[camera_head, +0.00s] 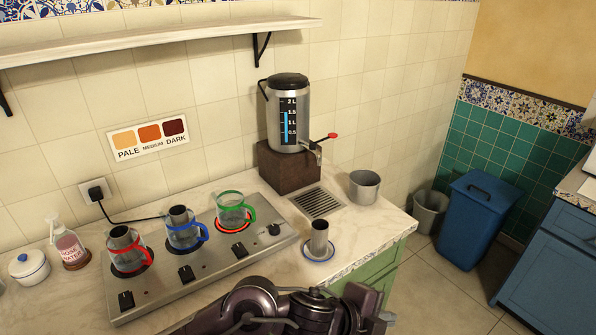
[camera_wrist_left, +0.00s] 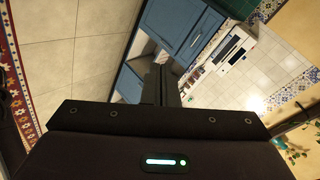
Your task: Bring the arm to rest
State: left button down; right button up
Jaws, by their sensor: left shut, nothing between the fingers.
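My left arm (camera_head: 265,303) lies across the bottom edge of the head view, in front of the counter. Its far end with the left gripper (camera_head: 374,319) is near the counter's front right corner, partly cut off by the frame. In the left wrist view the gripper's dark fingers (camera_wrist_left: 162,82) are together, with nothing between them. They point towards blue cabinets and the floor, away from the counter things. My right gripper is not in view.
A hot plate (camera_head: 200,273) carries red, blue and green handled glass pots. The samovar (camera_head: 287,112) stands behind on a brown block. A blue bin (camera_head: 472,218) and open floor lie right.

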pick_arm(q)
jog(key=w+a+n+t+y, duration=0.3)
jog(key=a+n+t+y, duration=0.15)
jog(key=a+n, duration=1)
jog(key=s+a+f+n+g+y, duration=0.2)
jog(key=s+a+f+n, duration=0.15)
jog(key=a, duration=0.35)
jog(key=s+a+f+n+g+y, duration=0.1)
jog(key=s+a+f+n, duration=0.1)
jog(key=s+a+n, duration=0.3)
jog(key=s+a+f+n+g+y, duration=0.1)
jog(key=s+a+f+g+y, duration=0.15)
jog(key=a, duration=0.55)
notch_tip(320, 180, down, 29)
jog(key=s+g, duration=0.1)
jog(key=s, duration=0.2)
jog(key=s+a+f, duration=0.2)
jog(key=s+f, duration=0.8)
jog(key=s+a+f+g, duration=0.1)
jog(key=s+f, duration=0.8)
jog(key=shift+s+a+f+m, duration=0.3)
jog(key=shift+s+a+f, duration=0.1)
